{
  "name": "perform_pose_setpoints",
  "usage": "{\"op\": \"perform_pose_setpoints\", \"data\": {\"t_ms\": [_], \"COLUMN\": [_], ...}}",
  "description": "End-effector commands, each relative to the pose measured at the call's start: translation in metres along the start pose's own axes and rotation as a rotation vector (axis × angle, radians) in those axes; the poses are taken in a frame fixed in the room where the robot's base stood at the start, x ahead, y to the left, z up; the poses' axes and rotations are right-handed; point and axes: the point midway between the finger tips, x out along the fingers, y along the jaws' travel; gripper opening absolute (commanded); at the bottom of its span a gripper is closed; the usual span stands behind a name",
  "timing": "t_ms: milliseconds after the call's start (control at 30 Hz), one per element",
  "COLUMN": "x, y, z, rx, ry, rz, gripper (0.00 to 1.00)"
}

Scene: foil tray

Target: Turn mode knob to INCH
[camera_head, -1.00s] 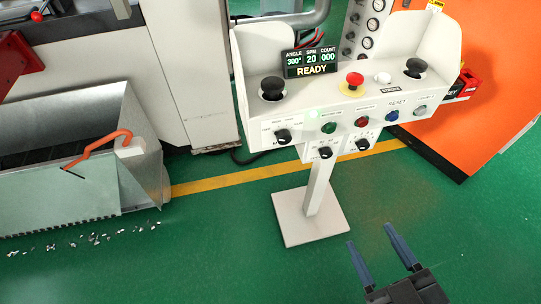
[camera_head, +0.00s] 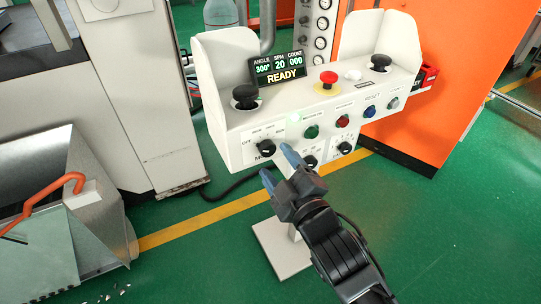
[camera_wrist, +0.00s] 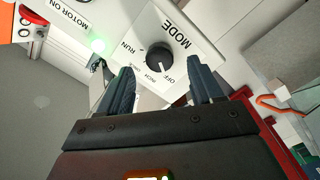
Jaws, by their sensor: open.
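The black mode knob (camera_head: 266,147) is at the left of the white control console's (camera_head: 240,118) front face. It fills the middle of the wrist view (camera_wrist: 158,57), beside the printed words MODE, OFF, INCH and RUN. Its pointer seems turned toward OFF, but the mark is small. My gripper (camera_head: 277,164) is open and empty, in front of and slightly below the knob in the head view. In the wrist view its two blue fingers (camera_wrist: 160,78) stand on either side of the knob's line, apart from it. The remaining gap to the panel is hard to judge.
The console also carries a red emergency button (camera_head: 328,78), black palm buttons (camera_head: 245,96), a green button (camera_head: 312,132) and a display reading READY (camera_head: 280,68). Lower knobs (camera_head: 310,161) sit close to my fingers. An orange machine (camera_head: 440,80) stands right.

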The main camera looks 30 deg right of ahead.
Motion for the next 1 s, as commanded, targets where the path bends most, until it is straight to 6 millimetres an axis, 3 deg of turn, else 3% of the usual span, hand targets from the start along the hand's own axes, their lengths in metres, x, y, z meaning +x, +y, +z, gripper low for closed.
{"op": "perform_pose_setpoints", "data": {"t_ms": [233,633,1000], "x": [0.030,0.036,0.036], "y": [0.000,0.000,0.000], "z": [-0.001,0.000,0.000], "rx": [0.002,0.002,0.002], "ry": [0.001,0.000,0.000], "rz": [0.000,-0.001,-0.001], "gripper": [0.65,0.64,0.29]}}
